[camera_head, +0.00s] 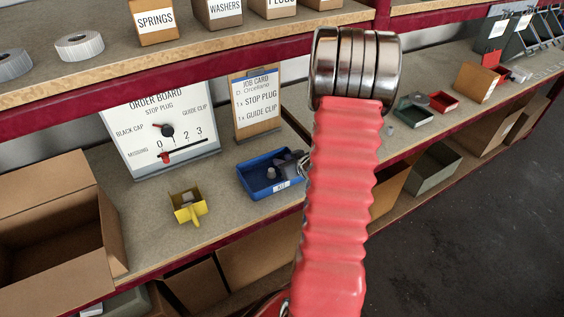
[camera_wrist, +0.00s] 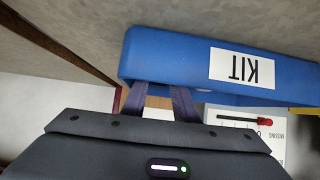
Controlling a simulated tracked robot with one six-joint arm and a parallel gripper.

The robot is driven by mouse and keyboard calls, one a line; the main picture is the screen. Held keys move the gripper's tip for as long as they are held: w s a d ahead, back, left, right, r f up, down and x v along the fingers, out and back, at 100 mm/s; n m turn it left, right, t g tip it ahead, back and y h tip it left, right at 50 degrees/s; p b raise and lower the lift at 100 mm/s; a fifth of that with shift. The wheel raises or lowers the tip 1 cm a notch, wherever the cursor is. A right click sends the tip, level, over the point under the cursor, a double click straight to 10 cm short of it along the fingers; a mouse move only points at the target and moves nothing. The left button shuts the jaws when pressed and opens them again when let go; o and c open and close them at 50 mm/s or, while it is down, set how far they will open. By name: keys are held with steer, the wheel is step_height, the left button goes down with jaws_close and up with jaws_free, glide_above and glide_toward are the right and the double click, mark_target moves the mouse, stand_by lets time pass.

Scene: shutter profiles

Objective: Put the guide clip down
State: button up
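The blue kit tray (camera_head: 262,190) stands on the bench, its KIT label facing front; its wall (camera_wrist: 190,58) fills the top of the wrist view. A small dark grey part (camera_head: 271,173) sits in the tray; I cannot tell which part it is. My gripper (camera_head: 299,160) is at the tray's right end, partly behind my red arm. In the wrist view, its two fingers (camera_wrist: 160,90) stand apart, with their tips hidden behind the tray wall. I cannot see whether they hold anything. I cannot make out the guide clip.
A yellow holder (camera_head: 187,207) stands left of the tray. Behind are the order board (camera_head: 160,125) and a job card (camera_head: 256,105). An open cardboard box (camera_head: 60,225) is at left. Small green (camera_head: 413,110) and red (camera_head: 443,101) trays are further right. A shelf edge (camera_head: 190,82) crosses above.

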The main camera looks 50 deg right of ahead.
steer(key=shift+r, duration=0.15)
steer(key=shift+s+a+r, duration=0.1)
steer(key=shift+s+r, duration=0.25)
steer(key=shift+s, duration=0.15)
steer(key=v, duration=1)
steer(key=shift+s+r, duration=0.2)
steer(key=shift+s, duration=0.1)
steer(key=shift+a, duration=0.15)
